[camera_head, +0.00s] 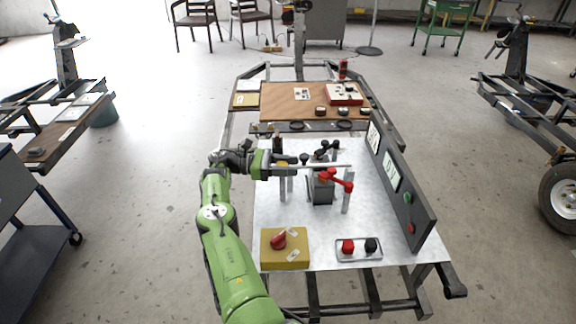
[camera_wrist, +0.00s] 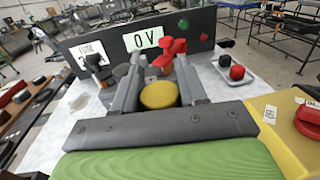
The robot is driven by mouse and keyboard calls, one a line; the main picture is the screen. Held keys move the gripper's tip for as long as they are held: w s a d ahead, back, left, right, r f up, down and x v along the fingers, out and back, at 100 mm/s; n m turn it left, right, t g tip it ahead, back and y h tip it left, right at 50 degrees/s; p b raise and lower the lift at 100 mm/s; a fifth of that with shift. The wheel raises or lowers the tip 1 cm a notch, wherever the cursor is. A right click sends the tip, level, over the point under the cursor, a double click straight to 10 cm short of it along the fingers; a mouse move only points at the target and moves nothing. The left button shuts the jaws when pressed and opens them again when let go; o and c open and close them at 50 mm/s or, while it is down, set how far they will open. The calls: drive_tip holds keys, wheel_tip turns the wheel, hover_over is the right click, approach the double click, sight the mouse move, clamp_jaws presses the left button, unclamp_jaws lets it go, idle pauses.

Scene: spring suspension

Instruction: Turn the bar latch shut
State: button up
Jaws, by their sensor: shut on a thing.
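My gripper (camera_head: 285,163) is above the left part of the metal panel, reaching in from the left. In the wrist view, my gripper's fingers (camera_wrist: 160,92) stand on both sides of a round yellow knob (camera_wrist: 159,95) and are shut on it. In the head view, a thin grey bar (camera_head: 330,166) runs level to the right from the gripper, toward a grey post (camera_head: 346,203). It looks like the latch bar. The knob's join to the bar is hidden by the fingers.
A red-handled lever on a grey block (camera_head: 320,190) stands close to the right, with black knobs (camera_head: 328,147) behind. A dark upright board (camera_head: 408,200) borders the panel's right side. A yellow box with a red knob (camera_head: 285,249) and a tray (camera_head: 358,257) lie in front.

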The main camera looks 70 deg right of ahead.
idle(0.5)
drive_tip(key=o, duration=1)
